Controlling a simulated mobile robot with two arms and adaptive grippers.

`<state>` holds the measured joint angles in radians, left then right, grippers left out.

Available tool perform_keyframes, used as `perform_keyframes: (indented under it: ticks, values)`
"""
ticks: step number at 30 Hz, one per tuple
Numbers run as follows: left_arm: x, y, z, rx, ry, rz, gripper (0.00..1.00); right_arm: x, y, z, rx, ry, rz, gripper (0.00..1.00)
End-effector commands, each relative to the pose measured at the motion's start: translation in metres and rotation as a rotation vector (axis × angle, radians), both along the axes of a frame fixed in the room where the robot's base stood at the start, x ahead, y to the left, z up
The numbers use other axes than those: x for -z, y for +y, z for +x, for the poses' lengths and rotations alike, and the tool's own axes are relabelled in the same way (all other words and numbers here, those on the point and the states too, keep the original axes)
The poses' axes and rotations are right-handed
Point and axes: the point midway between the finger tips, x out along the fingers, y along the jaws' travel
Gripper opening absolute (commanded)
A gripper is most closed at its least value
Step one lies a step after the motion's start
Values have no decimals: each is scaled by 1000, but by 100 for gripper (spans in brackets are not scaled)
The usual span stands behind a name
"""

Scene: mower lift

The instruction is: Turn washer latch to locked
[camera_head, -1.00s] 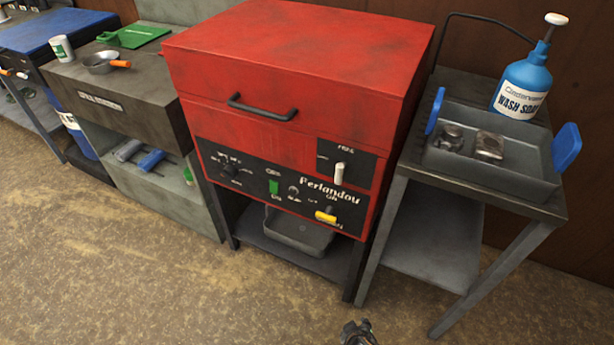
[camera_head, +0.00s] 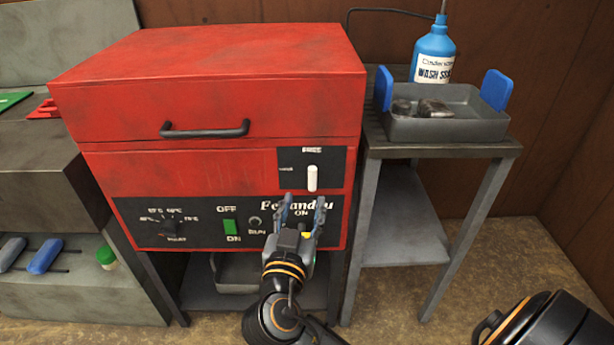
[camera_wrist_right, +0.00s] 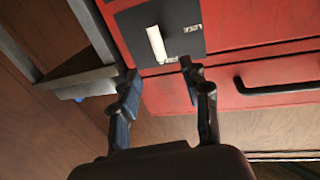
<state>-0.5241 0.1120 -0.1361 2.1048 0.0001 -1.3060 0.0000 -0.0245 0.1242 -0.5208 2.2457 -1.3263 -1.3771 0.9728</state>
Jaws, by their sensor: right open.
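The red washer (camera_head: 220,95) stands in front of me with its lid down. Its latch (camera_head: 312,178) is a white lever on a black plate at the upper right of the front, and it points straight up. The word above it seems to read FREE; the word to its left is too small to read. My right gripper (camera_head: 304,208) is open and empty, just below the latch and apart from it. In the right wrist view the latch (camera_wrist_right: 156,44) lies beyond the gap between the open fingertips (camera_wrist_right: 158,78). My left gripper is not in view.
A lower panel has a dial (camera_head: 172,229), a green switch (camera_head: 230,227) and a yellow knob (camera_head: 308,235), partly hidden by my gripper. The lid has a black handle (camera_head: 205,130). At right, a side table holds a grey tray (camera_head: 450,130) and a blue soap bottle (camera_head: 432,55).

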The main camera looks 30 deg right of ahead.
Motion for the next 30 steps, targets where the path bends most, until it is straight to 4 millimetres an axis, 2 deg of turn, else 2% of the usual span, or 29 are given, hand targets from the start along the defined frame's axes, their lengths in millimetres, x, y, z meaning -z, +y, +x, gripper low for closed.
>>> perform_keyframes:
  ticks: [6, 14, 19, 27, 28, 30]
  values:
    - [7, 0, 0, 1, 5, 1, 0, -1, -34, 36, 2, 0, -6, 47]
    - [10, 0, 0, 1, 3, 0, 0, 0, -61, 67, -2, 3, -6, 47]
    - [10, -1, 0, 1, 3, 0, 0, 1, -69, 75, -1, 4, -3, 47]
    - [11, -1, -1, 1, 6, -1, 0, 1, -70, 76, -2, 4, -2, 47]
    - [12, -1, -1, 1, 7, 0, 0, 1, -70, 76, -2, 4, -2, 45]
    - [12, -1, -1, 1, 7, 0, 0, 1, -70, 76, -2, 4, -2, 30]
